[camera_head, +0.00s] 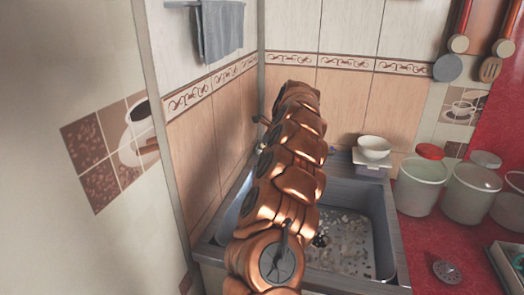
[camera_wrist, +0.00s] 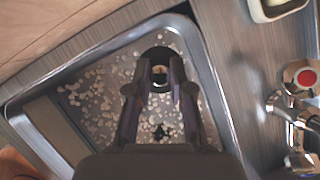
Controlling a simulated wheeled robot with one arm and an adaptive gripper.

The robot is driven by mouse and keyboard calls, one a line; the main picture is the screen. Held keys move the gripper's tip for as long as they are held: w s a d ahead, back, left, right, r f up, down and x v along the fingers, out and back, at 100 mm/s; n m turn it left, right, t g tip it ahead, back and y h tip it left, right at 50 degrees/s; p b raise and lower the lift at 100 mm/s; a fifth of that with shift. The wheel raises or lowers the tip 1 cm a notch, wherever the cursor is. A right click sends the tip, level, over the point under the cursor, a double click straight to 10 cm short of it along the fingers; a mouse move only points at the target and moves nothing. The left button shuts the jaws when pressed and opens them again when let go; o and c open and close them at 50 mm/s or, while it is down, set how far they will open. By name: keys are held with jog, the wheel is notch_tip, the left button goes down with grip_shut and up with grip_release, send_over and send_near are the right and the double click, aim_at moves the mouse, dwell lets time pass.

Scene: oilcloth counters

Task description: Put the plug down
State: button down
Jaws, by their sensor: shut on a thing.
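In the wrist view my gripper (camera_wrist: 160,77) is over the metal sink basin (camera_wrist: 208,80), with its fingers closed on a dark round plug (camera_wrist: 158,51). The plug's rim shows beyond the fingertips, and part of it is hidden between them. I cannot tell whether the plug touches the basin floor. A small dark shape, perhaps the drain, shows between my fingers nearer the palm. In the head view my copper arm reaches over the sink (camera_head: 381,235) and hides the gripper and plug.
Pale scraps cover the basin floor. A tap (camera_wrist: 285,108) stands at the right in the wrist view. A white bowl (camera_head: 374,147) sits behind the sink. Several lidded tubs (camera_head: 420,187) and a round strainer (camera_head: 447,271) are on the red counter (camera_head: 420,235). Tiled walls close off the left and back.

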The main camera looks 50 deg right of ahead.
jog(key=shift+w+d+p, duration=0.3)
jog(key=shift+w+d, duration=0.35)
jog(key=shift+w, duration=0.3)
jog(key=w+d+p, duration=0.3)
jog(key=w+d, duration=0.1)
jog(key=shift+w, duration=0.1)
jog(key=shift+w+d+r+p, duration=0.35)
jog(key=shift+w+p, duration=0.05)
jog(key=shift+p, duration=0.5)
jog(key=shift+w+d+f+p, duration=0.1)
jog(key=shift+w+d+p, duration=0.4)
jog(key=shift+p, duration=0.5)
jog(key=shift+w+f+p, duration=0.25)
jog(key=shift+w+p, duration=0.05)
jog(key=shift+w, duration=0.05)
jog(key=shift+f, duration=1.8)
